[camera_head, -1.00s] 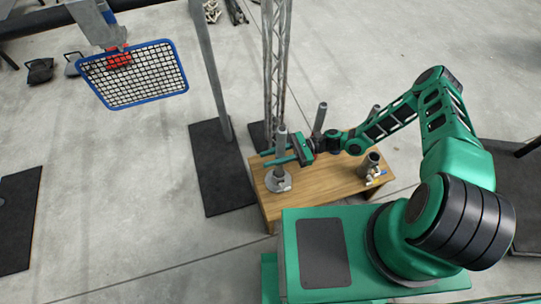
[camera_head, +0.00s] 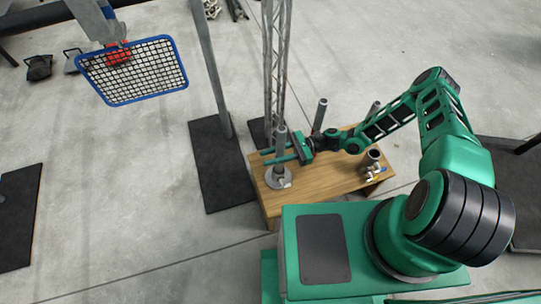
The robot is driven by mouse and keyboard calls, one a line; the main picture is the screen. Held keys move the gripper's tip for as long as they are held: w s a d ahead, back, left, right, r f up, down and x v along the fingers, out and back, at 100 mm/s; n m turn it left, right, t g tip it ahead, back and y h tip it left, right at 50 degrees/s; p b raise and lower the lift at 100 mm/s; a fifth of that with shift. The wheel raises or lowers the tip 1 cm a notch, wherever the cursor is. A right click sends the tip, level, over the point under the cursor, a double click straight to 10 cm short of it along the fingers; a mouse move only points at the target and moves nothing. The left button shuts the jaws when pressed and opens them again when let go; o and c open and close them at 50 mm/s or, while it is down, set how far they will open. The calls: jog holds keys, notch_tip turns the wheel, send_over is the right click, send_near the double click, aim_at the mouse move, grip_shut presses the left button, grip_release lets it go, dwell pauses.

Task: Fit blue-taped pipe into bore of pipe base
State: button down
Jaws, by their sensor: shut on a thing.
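My gripper (camera_head: 282,155) is shut on a grey upright pipe (camera_head: 281,137) above the left part of the table. The pipe stands about vertical, with its top above the green fingers. The pipe base (camera_head: 279,182), a grey round flange with a short collar, lies on the table just below the gripper. The pipe lines up with the collar in this view. The fingers hide part of the pipe, so I cannot tell whether its lower end is inside the bore. Blue tape is not discernible at this size.
The wooden table (camera_head: 322,183) also holds a second upright pipe (camera_head: 320,114) behind my gripper and another (camera_head: 374,108) behind my arm. A wider grey cylinder (camera_head: 374,157) with small fittings stands at the right. A lattice mast (camera_head: 274,60) rises behind the table.

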jog(key=shift+f, duration=0.15)
jog(key=c, duration=1.3)
grip_release()
jog(key=shift+c, duration=0.2)
